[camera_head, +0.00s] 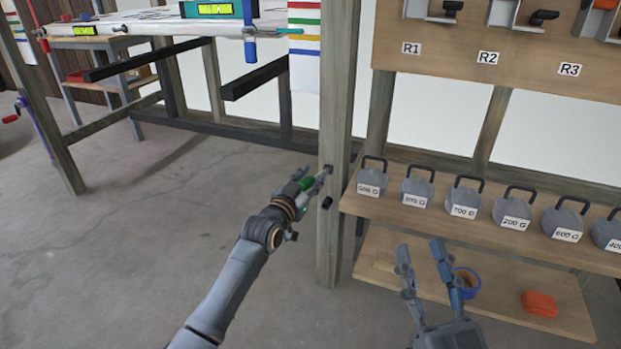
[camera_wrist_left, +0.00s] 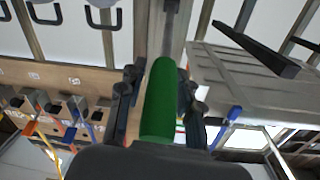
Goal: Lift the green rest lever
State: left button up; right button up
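The green rest lever (camera_head: 306,183) is on the wooden post (camera_head: 337,110) in the middle of the head view. Its green grip (camera_wrist_left: 160,105) fills the middle of the left wrist view, with a metal rod running on from it towards the post. My left gripper (camera_head: 310,182) is at the lever, with one finger on each side of the green grip. The fingers look closed against it, though the contact is partly hidden. My right gripper (camera_head: 420,247) is open and empty, in front of the lower shelf.
Several grey labelled weights (camera_head: 464,197) stand on the shelf (camera_head: 450,230) right of the post. A blue tape roll (camera_head: 467,283) and an orange block (camera_head: 539,304) lie on the lower shelf. Dark beams (camera_head: 254,80) jut out at the left. The floor in front is clear.

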pick_arm(q)
grip_shut()
